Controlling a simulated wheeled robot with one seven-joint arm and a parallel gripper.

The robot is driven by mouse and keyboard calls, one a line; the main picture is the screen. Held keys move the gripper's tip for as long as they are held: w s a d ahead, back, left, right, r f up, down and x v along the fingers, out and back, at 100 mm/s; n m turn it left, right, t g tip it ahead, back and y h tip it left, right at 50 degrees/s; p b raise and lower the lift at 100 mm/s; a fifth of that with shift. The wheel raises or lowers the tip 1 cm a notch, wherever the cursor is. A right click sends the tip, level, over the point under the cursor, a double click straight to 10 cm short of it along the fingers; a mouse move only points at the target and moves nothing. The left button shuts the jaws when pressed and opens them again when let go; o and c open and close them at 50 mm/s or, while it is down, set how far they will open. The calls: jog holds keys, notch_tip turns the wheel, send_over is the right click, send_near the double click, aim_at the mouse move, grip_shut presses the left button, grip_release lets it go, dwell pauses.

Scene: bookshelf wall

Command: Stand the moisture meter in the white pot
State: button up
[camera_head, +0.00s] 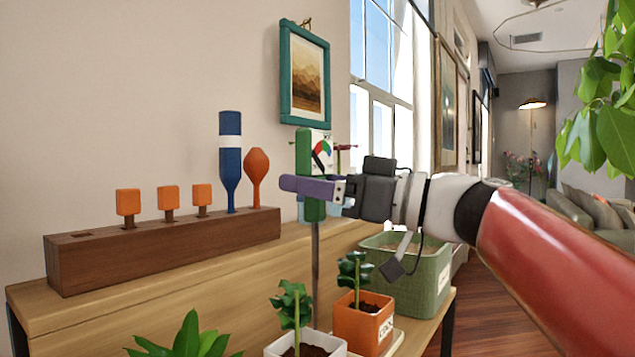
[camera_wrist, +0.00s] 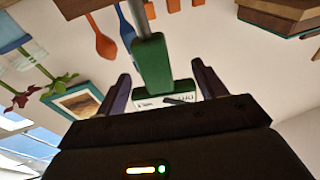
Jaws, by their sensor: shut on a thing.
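The moisture meter has a green body (camera_head: 304,178), a white coloured dial and a thin grey probe pointing straight down. My gripper (camera_head: 312,190) is shut on its body, which stands upright; the green body also shows between the fingers in the wrist view (camera_wrist: 153,65). The white pot (camera_head: 336,346), with dark soil and a small green plant, is cut off by the bottom edge of the head view. The probe's lower end reaches the pot's back rim in the picture; I cannot tell whether it is over, behind or in the pot.
An orange pot (camera_head: 362,330) with a plant stands right of the white pot, and a green planter (camera_head: 430,282) behind it. A wooden block (camera_head: 160,252) holding orange and blue tools is on the shelf at left. Leaves (camera_head: 190,342) rise at lower left.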

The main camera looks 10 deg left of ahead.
jog(key=shift+f, duration=0.1)
jog(key=shift+f+b, duration=2.6)
jog(key=shift+f, duration=2.1)
jog(key=o, duration=1.1)
jog(key=shift+o, duration=0.3)
jog(key=shift+d, duration=0.1)
jog(key=p, duration=0.2)
send_near(318, 256)
jog(key=a+r, duration=0.1)
jog(key=w+a+r, duration=0.1)
jog(key=a, duration=0.1)
jog(key=shift+r, duration=0.15)
